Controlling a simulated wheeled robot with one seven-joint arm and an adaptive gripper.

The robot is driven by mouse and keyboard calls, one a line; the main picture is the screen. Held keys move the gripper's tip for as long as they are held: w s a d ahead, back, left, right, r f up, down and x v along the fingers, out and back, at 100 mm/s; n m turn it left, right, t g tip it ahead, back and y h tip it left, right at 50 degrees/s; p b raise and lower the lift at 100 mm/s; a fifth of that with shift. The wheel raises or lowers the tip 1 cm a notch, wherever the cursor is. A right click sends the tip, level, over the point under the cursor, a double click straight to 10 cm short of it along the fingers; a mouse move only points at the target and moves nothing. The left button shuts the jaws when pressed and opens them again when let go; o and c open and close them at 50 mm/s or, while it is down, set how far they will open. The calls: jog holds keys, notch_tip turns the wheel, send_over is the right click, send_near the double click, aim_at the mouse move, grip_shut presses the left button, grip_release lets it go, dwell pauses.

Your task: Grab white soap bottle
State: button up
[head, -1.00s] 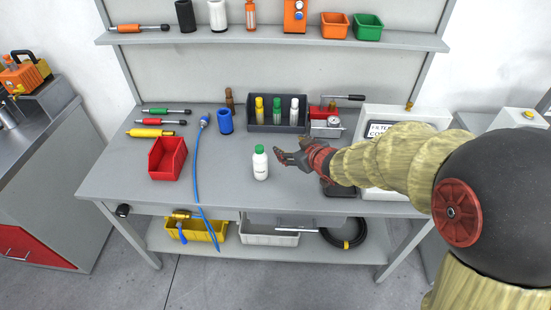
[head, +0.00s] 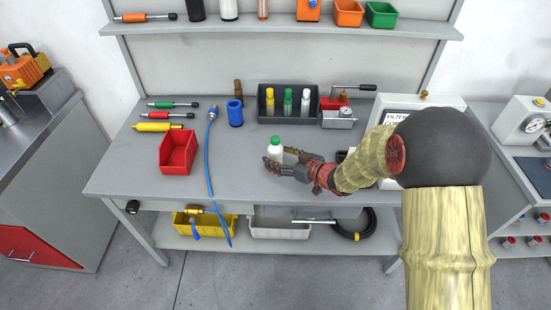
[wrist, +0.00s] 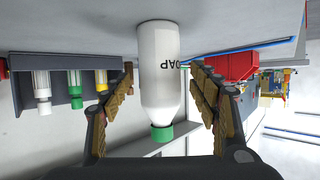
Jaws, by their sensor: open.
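The white soap bottle (head: 275,147) with a green cap stands upright on the grey workbench (head: 240,183). In the head view its lower part is hidden behind my gripper (head: 268,163). In the wrist view, which is upside down, the bottle (wrist: 161,75) shows its dark lettering and lies between the two fingers of my open gripper (wrist: 164,82). Gaps show on both sides of the bottle, and neither finger appears to touch it.
A dark rack (head: 262,117) with several small bottles stands behind. A red bin (head: 179,152), a blue cylinder (head: 235,113) and a blue hose (head: 208,165) lie to the left. A white box (head: 440,104) stands at the right. The front left bench top is clear.

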jog(key=shift+x, duration=1.25)
jog(key=shift+c, duration=0.3)
jog(key=shift+d, duration=0.1)
jog(key=c, duration=1.5)
jog(key=shift+r, duration=0.1)
